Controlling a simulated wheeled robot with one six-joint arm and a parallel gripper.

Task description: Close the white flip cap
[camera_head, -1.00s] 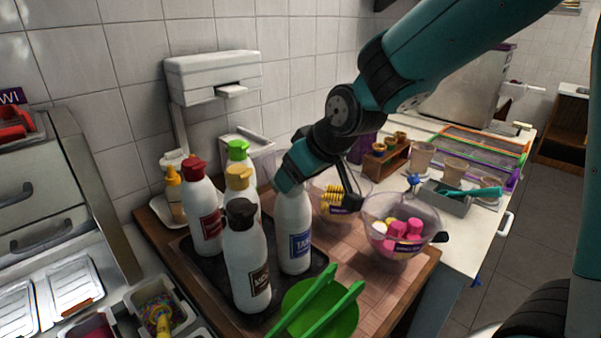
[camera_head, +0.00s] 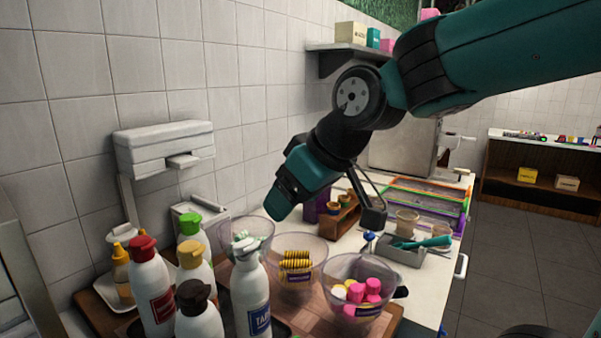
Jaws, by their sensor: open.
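The white bottle with the blue label (camera_head: 256,302) stands upright among other squeeze bottles at the lower middle. Its white flip cap (camera_head: 245,248) faces up; it is too small to tell whether the lid is open or shut. My gripper (camera_head: 275,208) is above and slightly right of this cap, pointing down and left, apart from it. It is open and appears empty, though its fingers show only as a dark teal shape.
Bottles with red (camera_head: 143,248), yellow (camera_head: 190,254), green (camera_head: 189,223) and brown (camera_head: 194,298) caps crowd the left. Clear bowls of honey dippers (camera_head: 305,284) and pink sweets (camera_head: 360,312) stand right. A wall dispenser (camera_head: 165,147) hangs behind.

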